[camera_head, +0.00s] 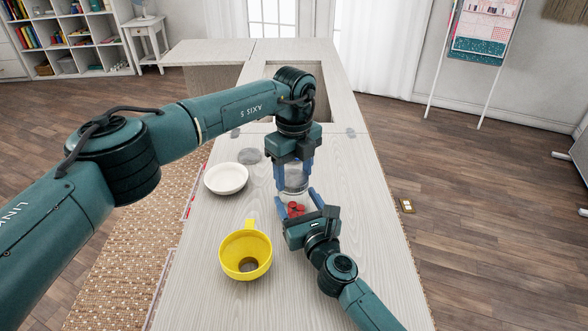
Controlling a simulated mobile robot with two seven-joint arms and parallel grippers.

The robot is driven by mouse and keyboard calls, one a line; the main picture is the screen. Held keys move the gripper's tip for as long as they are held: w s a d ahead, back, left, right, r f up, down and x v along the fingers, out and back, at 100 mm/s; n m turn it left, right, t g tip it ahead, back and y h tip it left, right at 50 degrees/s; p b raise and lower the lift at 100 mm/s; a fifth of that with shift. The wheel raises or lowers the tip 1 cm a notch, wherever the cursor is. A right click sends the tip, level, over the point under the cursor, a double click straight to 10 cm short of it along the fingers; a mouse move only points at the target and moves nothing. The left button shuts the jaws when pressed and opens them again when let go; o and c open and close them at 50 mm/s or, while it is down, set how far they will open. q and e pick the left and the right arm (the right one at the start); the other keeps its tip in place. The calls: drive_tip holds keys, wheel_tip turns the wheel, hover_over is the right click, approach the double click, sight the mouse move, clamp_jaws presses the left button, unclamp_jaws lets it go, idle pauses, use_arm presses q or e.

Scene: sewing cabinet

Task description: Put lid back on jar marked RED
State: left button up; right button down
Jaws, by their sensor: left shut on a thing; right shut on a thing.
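A clear glass jar (295,186) stands on the table with red pieces (296,209) low inside it; no marking on it is readable. My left gripper (294,181) comes from above, its blue fingers shut on both sides of the jar's upper part. My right gripper (301,198) comes from the front right, its blue fingers shut around the jar's lower part. The jar's mouth is hidden under the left gripper, so I cannot tell whether anything covers it. A flat grey disc (249,156) lies left of the jar; it may be the lid, but I cannot tell.
A yellow funnel-like cup with a handle (230,249) stands at the front left of the jar. A white dish (226,179) sits near the table's left edge. The table (356,225) is clear to the right, and a rectangular opening lies behind my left gripper.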

use_arm(q)
drive_tip(key=m, duration=0.7)
drive_tip(key=shift+m, duration=0.4)
drive_tip(key=m, duration=0.6)
drive_tip(key=shift+m, duration=0.3)
drive_tip(key=m, duration=3.2)
drive_tip(key=shift+f, duration=0.1)
drive_tip(key=m, duration=0.5)
drive_tip(key=o, duration=0.9)
